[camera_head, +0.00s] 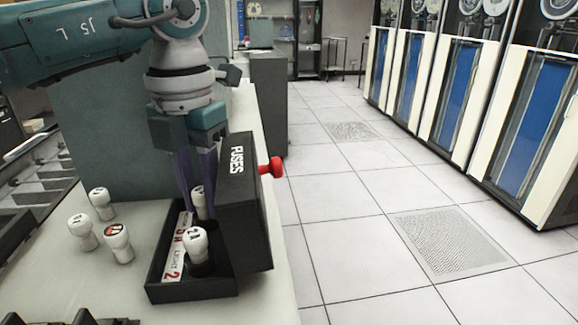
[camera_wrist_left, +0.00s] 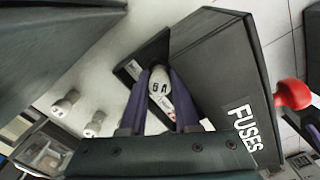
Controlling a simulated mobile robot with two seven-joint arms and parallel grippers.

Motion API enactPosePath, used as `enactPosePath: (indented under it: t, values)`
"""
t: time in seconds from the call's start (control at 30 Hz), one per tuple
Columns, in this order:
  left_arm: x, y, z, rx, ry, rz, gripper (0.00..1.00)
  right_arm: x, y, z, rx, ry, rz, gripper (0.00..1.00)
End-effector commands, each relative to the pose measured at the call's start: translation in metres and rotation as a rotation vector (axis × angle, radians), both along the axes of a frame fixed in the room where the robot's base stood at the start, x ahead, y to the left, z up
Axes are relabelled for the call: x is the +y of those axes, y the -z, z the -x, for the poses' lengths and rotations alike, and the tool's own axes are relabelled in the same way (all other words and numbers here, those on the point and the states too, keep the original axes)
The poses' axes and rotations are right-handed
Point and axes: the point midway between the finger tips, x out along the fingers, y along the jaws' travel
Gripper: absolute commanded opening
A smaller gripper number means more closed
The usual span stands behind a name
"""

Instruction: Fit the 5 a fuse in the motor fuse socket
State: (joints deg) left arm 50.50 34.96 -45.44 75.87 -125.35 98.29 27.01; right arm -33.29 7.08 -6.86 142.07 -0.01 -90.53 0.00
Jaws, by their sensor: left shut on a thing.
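My left gripper (camera_head: 195,200) points down into the open fuse box (camera_head: 190,290), its purple fingers shut on a white fuse (camera_head: 199,206). The fuse is upright at the back of the box; its top shows between the fingers in the left wrist view (camera_wrist_left: 160,84), with a marking I cannot read surely. Its lower end and the socket under it are hidden, so I cannot tell whether it is seated. Another white fuse (camera_head: 195,244) stands in the front socket, beside a label reading "LIGHT 2". The label further back is partly covered.
The black lid (camera_head: 243,210), marked "FUSES", stands open just right of my gripper, with a red knob (camera_head: 271,167). Three loose white fuses stand on the counter to the left (camera_head: 101,204), (camera_head: 82,232), (camera_head: 118,243). A grey-green panel rises behind.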

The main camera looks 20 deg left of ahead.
Motion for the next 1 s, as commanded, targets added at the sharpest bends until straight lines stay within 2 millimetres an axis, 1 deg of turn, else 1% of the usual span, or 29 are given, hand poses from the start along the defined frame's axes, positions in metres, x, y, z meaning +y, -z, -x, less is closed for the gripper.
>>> enactPosePath:
  t: [0.03, 0.07, 0.33, 0.37, 0.67, 0.77, 0.87, 1.0]
  values:
    - [0.001, 0.005, 0.0, 0.0, -0.001, -0.005, 0.0, 0.0, 0.001, 0.0, 0.0, 0.0, 0.0, 0.6]
    - [0.001, 0.005, 0.0, 0.0, -0.001, -0.005, 0.34, 0.0, 0.001, 0.0, 0.0, 0.0, 0.0, 0.6]
    - [0.003, 0.007, 0.001, 0.002, -0.002, -0.009, 0.64, 0.0, 0.002, 0.0, -0.001, 0.0, 0.0, 0.6]
    - [0.003, 0.007, 0.001, 0.003, -0.002, -0.01, 0.65, 0.0, 0.002, 0.0, -0.001, 0.0, 0.0, 0.6]
    - [0.004, 0.008, 0.002, 0.005, -0.002, -0.012, 0.65, 0.0, 0.002, 0.0, -0.001, 0.001, -0.001, 0.6]
    - [0.004, 0.004, 0.001, 0.004, -0.002, -0.012, 0.65, 0.001, 0.003, 0.0, -0.001, 0.002, -0.002, 0.6]
    - [0.004, -0.009, 0.0, 0.001, -0.003, -0.01, 0.65, 0.001, 0.004, 0.0, -0.002, 0.001, -0.003, 0.6]
    - [0.002, -0.04, -0.001, -0.003, -0.001, -0.003, 0.65, 0.001, 0.006, 0.0, -0.001, 0.003, -0.005, 0.6]
